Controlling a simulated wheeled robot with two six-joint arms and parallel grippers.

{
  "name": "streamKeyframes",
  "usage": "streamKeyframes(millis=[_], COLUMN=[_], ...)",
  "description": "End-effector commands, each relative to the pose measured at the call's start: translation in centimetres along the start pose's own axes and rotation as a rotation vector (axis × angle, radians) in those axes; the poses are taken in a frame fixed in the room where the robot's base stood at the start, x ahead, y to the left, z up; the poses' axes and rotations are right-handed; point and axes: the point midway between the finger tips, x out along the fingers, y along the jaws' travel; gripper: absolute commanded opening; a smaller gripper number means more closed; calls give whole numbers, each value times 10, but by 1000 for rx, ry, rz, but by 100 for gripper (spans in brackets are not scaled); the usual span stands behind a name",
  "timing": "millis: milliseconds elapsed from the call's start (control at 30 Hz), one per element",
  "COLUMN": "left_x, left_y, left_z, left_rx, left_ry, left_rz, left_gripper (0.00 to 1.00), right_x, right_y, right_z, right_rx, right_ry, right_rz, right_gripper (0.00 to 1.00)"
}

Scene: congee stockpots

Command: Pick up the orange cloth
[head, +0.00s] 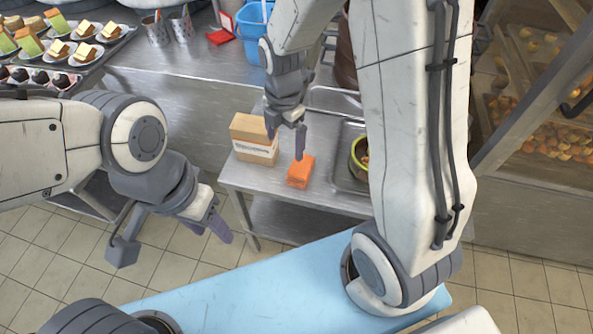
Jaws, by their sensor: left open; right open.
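The orange cloth (301,172) lies as a small folded block on a low steel table, right of a cardboard box. My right gripper (286,137) points down just above and left of the cloth in the head view. It is open and empty, and appears apart from the cloth. My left gripper (213,228) hangs over the floor in front of the table's left side, open and empty, well away from the cloth.
The cardboard box (254,139) stands close left of the cloth. A green-rimmed pot (359,158) sits in a tray on its right. A blue bucket (250,30) and a red-orange item (220,37) are on the back counter. Bare table lies in front of the cloth.

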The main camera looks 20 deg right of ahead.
Motion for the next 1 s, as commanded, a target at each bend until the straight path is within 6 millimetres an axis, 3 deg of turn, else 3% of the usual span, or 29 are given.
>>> streamKeyframes(millis=[33,100,300,1000], left_x=[18,26,35,36], left_y=[-1,-2,-2,-3], left_z=[1,1,2,2], left_rx=[0,0,0,0], left_ry=[0,0,1,1], left_rz=[0,0,0,0], left_gripper=[50,50,50,50], right_x=[29,48,78,164], right_y=[2,4,6,4], right_z=[16,33,59,63], right_rx=[-75,-188,-371,-399], right_ry=[0,-2,-3,-1], right_rz=[-7,-11,-16,-19], right_gripper=[100,100,100,100])
